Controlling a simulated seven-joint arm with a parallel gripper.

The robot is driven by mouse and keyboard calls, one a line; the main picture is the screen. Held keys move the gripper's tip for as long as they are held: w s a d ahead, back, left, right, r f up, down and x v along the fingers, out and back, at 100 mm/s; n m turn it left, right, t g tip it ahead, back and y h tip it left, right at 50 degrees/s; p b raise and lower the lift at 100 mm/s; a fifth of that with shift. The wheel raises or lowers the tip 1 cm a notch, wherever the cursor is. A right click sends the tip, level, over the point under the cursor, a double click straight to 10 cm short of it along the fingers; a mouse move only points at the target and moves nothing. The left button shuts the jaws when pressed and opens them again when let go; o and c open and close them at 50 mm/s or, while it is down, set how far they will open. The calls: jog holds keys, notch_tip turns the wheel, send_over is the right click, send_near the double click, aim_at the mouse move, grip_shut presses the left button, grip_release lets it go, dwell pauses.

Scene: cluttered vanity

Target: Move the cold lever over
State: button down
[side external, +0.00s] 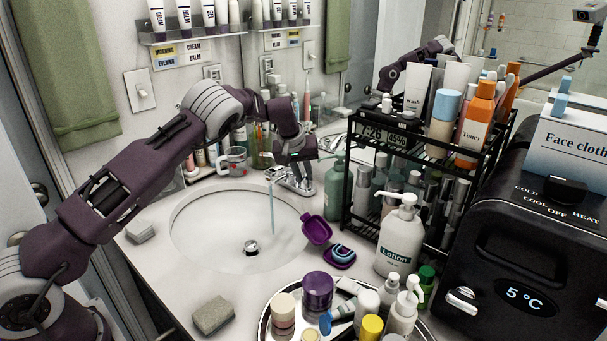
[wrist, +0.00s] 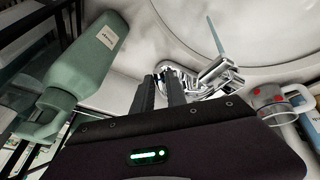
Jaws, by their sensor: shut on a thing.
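The chrome faucet (side external: 292,181) stands at the back right rim of the white sink, with a thin pale blue stream (side external: 271,207) falling from its spout. My gripper (side external: 297,163) is at the top of the faucet, pointing down. In the wrist view its two dark fingers (wrist: 162,80) are close together beside the chrome faucet (wrist: 205,80), shut on the cold lever. The lever is mostly hidden by the fingers, so its angle cannot be told.
A green pump bottle (side external: 334,190) stands close right of the faucet; it also shows in the wrist view (wrist: 90,55). A clear cup (side external: 234,162) is left of it. A black rack (side external: 352,198) and black cooler box (side external: 505,235) fill the right. The sink basin (side external: 210,235) is open.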

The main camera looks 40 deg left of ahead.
dwell(0.9)
jog(key=shift+w+d+n+y, duration=0.3)
jog(key=shift+w+d+n, duration=0.05)
jog(key=shift+n, duration=0.45)
jog(key=shift+w+d+n+y, duration=0.3)
jog(key=shift+w+d+n, duration=0.05)
jog(key=shift+n, duration=0.45)
jog(key=c, duration=1.3)
grip_release()
jog(key=shift+c, duration=0.2)
